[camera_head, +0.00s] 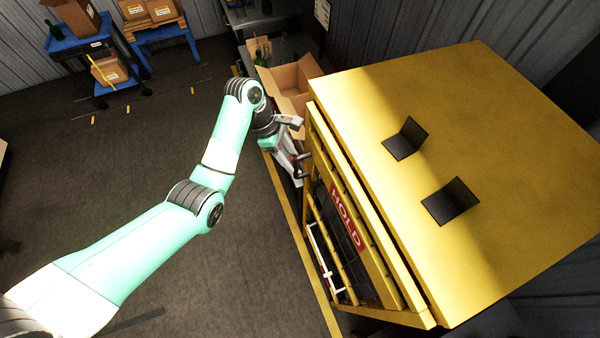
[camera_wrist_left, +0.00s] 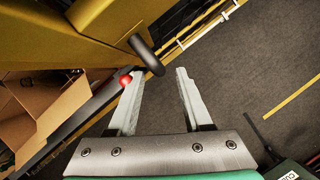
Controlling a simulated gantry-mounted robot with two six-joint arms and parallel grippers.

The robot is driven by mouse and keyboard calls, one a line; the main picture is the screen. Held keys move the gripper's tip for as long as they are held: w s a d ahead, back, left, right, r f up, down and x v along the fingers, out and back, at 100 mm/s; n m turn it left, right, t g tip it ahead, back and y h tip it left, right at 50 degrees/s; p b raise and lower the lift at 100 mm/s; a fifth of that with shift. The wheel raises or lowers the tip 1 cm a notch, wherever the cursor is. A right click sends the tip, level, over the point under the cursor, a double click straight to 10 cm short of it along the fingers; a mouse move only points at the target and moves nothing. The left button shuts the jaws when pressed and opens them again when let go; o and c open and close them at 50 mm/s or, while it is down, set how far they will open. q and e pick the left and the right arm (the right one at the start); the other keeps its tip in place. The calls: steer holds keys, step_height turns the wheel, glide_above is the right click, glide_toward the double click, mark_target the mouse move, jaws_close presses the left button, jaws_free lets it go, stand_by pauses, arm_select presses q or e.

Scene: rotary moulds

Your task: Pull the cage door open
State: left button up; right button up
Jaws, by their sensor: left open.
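The yellow cage (camera_head: 480,130) fills the right of the head view. Its door (camera_head: 345,215), with a red HOLD sign (camera_head: 347,217), is on the side facing left and looks closed or nearly so. My left gripper (camera_head: 303,164) is at the far end of the door. In the left wrist view my left gripper (camera_wrist_left: 155,74) is open. A dark rounded handle (camera_wrist_left: 147,55) sticks out from the yellow frame, at the gap between its fingertips. I cannot tell whether they touch it. A small red knob (camera_wrist_left: 126,80) shows by the left finger. My right gripper is not in view.
An open cardboard box (camera_head: 290,82) stands beyond the cage; it also shows in the left wrist view (camera_wrist_left: 38,105). A white bar (camera_head: 325,258) runs along the door's near part. Blue carts (camera_head: 100,55) stand far left. The floor (camera_head: 250,255) left of the door is clear.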

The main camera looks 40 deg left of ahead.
mark_target(299, 177)
arm_select(q)
steer(key=x, duration=0.6)
steer(key=shift+w+d+f, duration=0.2)
steer(key=shift+f, duration=0.05)
jaws_close()
stand_by(1.1)
